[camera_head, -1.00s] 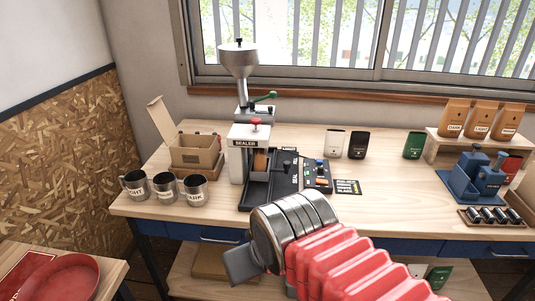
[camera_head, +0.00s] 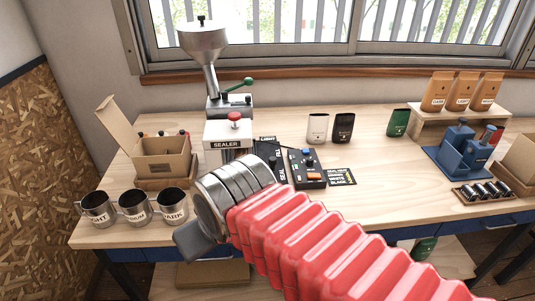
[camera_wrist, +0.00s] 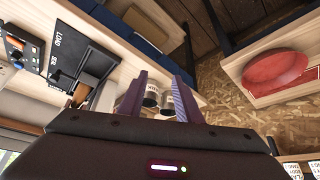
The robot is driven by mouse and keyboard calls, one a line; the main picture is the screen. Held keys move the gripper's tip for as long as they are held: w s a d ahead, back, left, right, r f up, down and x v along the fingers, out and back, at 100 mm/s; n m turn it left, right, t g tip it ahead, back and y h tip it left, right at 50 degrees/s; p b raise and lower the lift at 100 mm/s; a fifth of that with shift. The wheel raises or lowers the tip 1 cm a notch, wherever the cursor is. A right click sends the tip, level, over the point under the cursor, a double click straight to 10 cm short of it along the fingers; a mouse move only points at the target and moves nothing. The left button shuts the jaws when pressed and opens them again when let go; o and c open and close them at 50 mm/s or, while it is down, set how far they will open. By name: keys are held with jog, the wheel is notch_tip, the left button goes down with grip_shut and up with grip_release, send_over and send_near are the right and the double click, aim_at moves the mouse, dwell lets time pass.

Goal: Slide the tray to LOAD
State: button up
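The sealer (camera_head: 228,140), a white box with a red knob, stands at the left of the bench. Its black base, lettered LOAD and SEAL, shows in the wrist view (camera_wrist: 63,42). A dark sliding part, apparently the tray (camera_wrist: 97,62), lies in that base beside the lettering. In the head view my arm hides most of it, so I cannot tell its exact stop. My gripper (camera_wrist: 160,76) has its two purple fingers apart with nothing held between them. It is away from the tray, and the mugs show beyond its fingers.
Three steel mugs (camera_head: 135,207) stand at the bench's front left, near my gripper. An open cardboard box (camera_head: 162,158) is behind them. A control box (camera_head: 306,167) stands right of the sealer. A red round dish (camera_wrist: 275,70) lies on a side table.

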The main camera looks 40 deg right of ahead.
jog(key=shift+d, duration=0.1)
jog(key=shift+o, duration=1.2)
jog(key=shift+w+d+r, duration=0.1)
jog(key=shift+w, duration=0.05)
jog(key=w+d+r+n+g, duration=0.1)
jog(key=w+d+r, duration=0.1)
jog(key=w+d, duration=0.55)
jog(key=w+d+r, duration=0.2)
jog(key=w+d, duration=0.5)
jog(key=d, duration=0.2)
jog(key=w+d+f, duration=0.1)
jog(key=d+f, duration=0.1)
jog(key=d, duration=0.9)
jog(key=w+d+f+n, duration=0.1)
jog(key=w+d+f, duration=0.1)
jog(key=d, duration=0.8)
jog(key=shift+w+d+f+y, duration=0.25)
jog(key=shift+d+f+y, duration=0.05)
jog(key=shift+d+y, duration=0.1)
jog(key=shift+a, duration=0.1)
